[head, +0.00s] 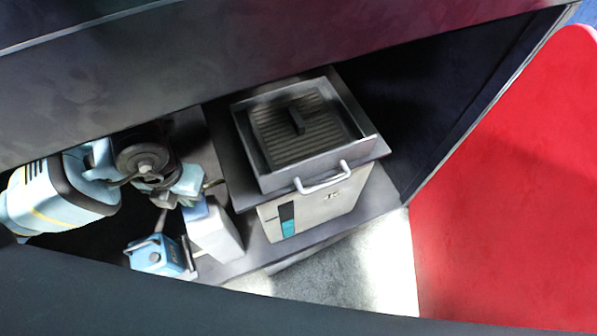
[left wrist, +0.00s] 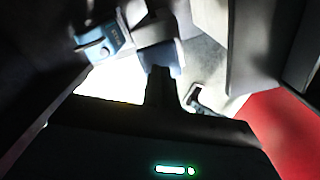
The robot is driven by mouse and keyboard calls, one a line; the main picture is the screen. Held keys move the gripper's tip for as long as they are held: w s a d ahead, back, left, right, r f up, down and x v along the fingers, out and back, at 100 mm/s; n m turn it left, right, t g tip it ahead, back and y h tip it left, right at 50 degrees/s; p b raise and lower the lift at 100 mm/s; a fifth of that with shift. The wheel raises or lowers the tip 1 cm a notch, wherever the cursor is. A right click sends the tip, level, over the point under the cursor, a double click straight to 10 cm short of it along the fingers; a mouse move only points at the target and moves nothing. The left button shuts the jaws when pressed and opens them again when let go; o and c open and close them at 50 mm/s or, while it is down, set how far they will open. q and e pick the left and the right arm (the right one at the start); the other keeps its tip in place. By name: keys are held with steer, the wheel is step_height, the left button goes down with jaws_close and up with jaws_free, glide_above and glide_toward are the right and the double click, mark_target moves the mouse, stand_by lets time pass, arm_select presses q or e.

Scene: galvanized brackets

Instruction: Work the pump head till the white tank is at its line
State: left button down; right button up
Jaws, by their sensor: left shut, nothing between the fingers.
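The white tank (head: 325,212) is a boxy pale unit in the middle of the head view. A tall dark window on its front shows teal (head: 289,228) in its lower part; I cannot make out a line mark. Left of it stands a white container (head: 217,236) with a pale blue top (head: 197,209), which seems to be the pump; this top also shows in the left wrist view (left wrist: 160,57). My left gripper (head: 176,199) is shut and empty. Its dark fingers (left wrist: 160,75) are at or just above the blue top; contact is unclear. My right gripper is out of view.
A grey ribbed tray (head: 268,173) with a pale handle (head: 324,178) sits on top of the tank. A blue can (head: 160,257) stands left of the container. Dark panels close in above and right. Red floor (head: 510,200) lies open at the right.

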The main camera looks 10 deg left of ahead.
arm_select(q)
steer(key=shift+f, duration=0.15)
stand_by(0.4)
steer(key=shift+f+b, duration=0.9)
steer(key=shift+f, duration=0.65)
steer(key=shift+r+p, duration=0.95)
steer(key=shift+r, duration=0.15)
steer(key=shift+d, duration=0.1)
